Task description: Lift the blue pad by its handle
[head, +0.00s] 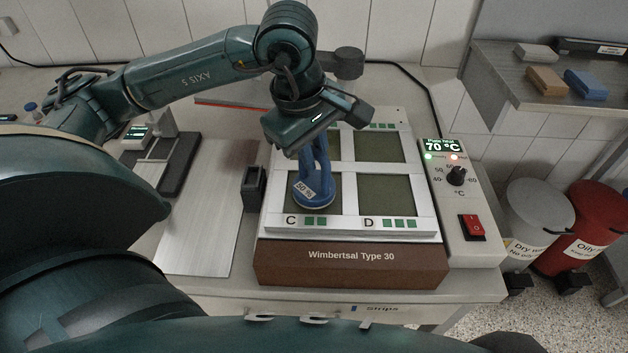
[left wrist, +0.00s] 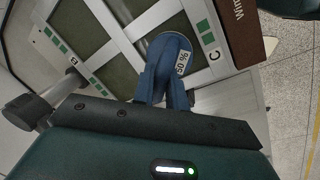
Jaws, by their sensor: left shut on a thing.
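The blue pad (head: 314,190) has a round base, an upright blue handle and a white "50 %" label. It is at panel C of the hotplate, the front left panel (head: 336,214); I cannot tell whether its base touches the panel. My left gripper (head: 314,150) comes down from above and is shut on the handle; its fingers are partly hidden by the wrist. In the left wrist view the pad (left wrist: 174,56) shows beyond the gripper's dark edge, with the label turned sideways. My right gripper is not in view.
The brown-fronted device (head: 350,264) reads "Wimbertsal Type 30". A control box (head: 474,225) shows 70 °C with a knob and red switch. A black holder (head: 254,188) stands left of the device. A shelf (head: 520,90) holds several blocks; grey (head: 540,215) and red (head: 592,220) bins stand below.

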